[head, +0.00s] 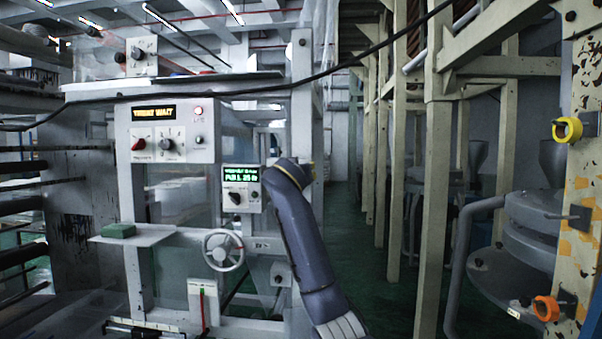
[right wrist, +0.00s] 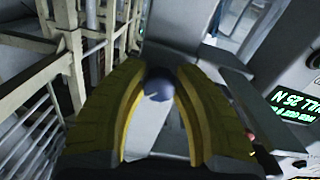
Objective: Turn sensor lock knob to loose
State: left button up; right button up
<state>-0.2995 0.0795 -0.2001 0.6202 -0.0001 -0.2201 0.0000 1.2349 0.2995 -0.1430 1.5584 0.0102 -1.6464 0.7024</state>
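The machine's small panel with a green-lit display (head: 241,174) has a dark knob (head: 235,198) below the display. The lettering is too small to tell which knob is the sensor lock. My right arm's blue-grey forearm rises beside this panel, and its gripper is hidden in the head view. In the right wrist view, the right gripper's yellow fingers (right wrist: 162,80) stand apart. A rounded blue-grey thing (right wrist: 158,90) shows between them; I cannot tell whether they touch it. My left gripper is not in view.
An upper panel with an amber sign (head: 167,111) carries several knobs. A spoked handwheel (head: 223,250) and a shelf with a green block (head: 119,231) are below. Another knob (head: 137,53) sits on top. A green-floored aisle with beige posts (head: 434,190) lies to the right.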

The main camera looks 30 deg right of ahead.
grip_shut()
jog(key=shift+f, duration=0.1)
jog(key=n, duration=0.8)
jog(key=shift+n, duration=0.3)
jog(key=n, duration=0.5)
jog(key=shift+d, duration=0.1)
jog(key=shift+n+t, duration=0.3)
jog(key=shift+n, duration=2.1)
jog(key=shift+s, duration=0.1)
